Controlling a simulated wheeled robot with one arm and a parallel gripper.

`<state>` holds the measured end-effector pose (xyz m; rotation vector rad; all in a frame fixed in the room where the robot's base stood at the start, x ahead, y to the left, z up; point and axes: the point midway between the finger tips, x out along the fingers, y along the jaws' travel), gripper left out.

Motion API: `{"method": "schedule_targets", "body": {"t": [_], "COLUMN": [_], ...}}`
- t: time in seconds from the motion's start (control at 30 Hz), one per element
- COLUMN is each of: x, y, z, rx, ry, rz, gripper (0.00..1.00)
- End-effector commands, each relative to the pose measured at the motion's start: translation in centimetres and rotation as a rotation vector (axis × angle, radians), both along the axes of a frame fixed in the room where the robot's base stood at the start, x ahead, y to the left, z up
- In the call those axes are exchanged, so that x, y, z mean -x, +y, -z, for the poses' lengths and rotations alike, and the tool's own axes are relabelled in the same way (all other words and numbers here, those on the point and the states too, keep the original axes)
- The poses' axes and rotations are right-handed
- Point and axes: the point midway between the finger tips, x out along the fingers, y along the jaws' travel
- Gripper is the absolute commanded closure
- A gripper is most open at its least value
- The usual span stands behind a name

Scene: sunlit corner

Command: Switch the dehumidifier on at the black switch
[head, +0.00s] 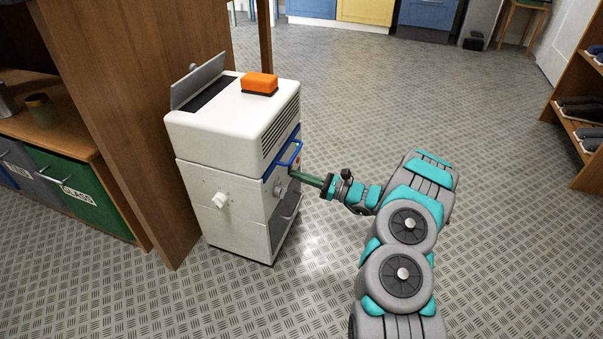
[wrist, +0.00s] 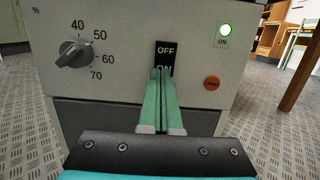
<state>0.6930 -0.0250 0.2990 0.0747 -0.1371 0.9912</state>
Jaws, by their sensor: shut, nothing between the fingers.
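The dehumidifier (head: 225,120) is a white box standing on the floor, with an orange block on top and a blue handle on its right side. In the wrist view its panel carries the black switch (wrist: 165,47), marked OFF above and ON below. My gripper (head: 297,174) is shut and empty, and its green fingers reach the panel. In the wrist view the fingertips (wrist: 161,72) are at the lower, ON half of the switch and cover part of it. They look to be touching it. The green lamp (wrist: 226,29) marked ON is lit.
A wooden panel (head: 125,110) stands close on the dehumidifier's left. A shoe rack (head: 580,110) is at the right. The floor between is clear.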

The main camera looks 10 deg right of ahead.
Motion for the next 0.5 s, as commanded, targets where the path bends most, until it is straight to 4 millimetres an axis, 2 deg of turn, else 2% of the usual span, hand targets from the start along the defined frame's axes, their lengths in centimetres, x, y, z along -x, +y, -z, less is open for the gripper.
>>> {"method": "schedule_targets", "body": {"t": [0.17,0.3,0.5], "x": [1.7,3.4,5.5], "y": [-2.1,-5.1,-8.3], "z": [0.3,0.8,1.3], "rx": [-0.003,-0.003,-0.003], "ry": [-0.001,-0.001,-0.003], "rz": [0.013,0.018,0.018], "gripper": [1.00,1.00,1.00]}}
